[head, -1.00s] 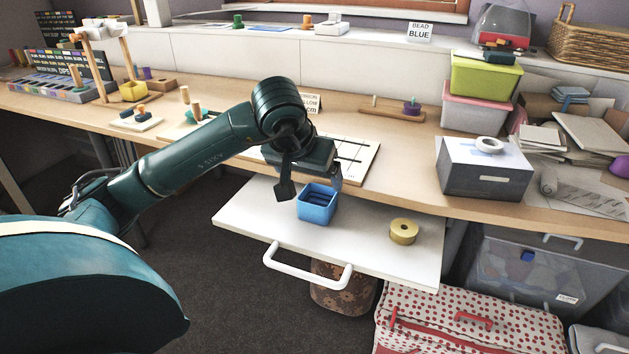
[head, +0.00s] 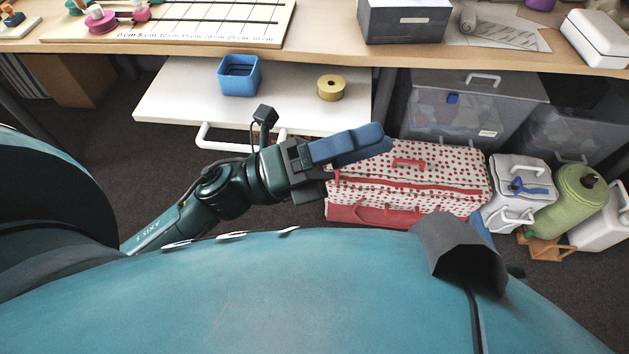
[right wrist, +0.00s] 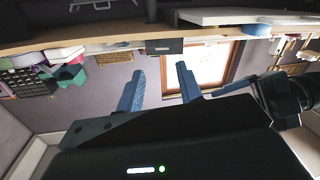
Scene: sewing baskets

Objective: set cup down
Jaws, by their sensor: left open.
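A blue square cup (head: 240,78) stands upright on the left part of the white pull-out shelf (head: 180,105). Nothing holds it. My left gripper (head: 376,142) is in front of and below the shelf, to the right of the cup and well apart from it. Its blue fingers point right and are seen nearly edge-on; it is open, with nothing seen in it. My right gripper (right wrist: 158,72) shows only in the right wrist view, with its two blue fingers apart and nothing between them.
A yellow ring-shaped spool (head: 331,88) sits on the shelf right of the cup. The shelf's white handle (head: 205,135) juts out toward my left arm. A red-dotted sewing case (head: 440,175) and other containers stand on the floor at right. A grey box (head: 403,22) is on the table.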

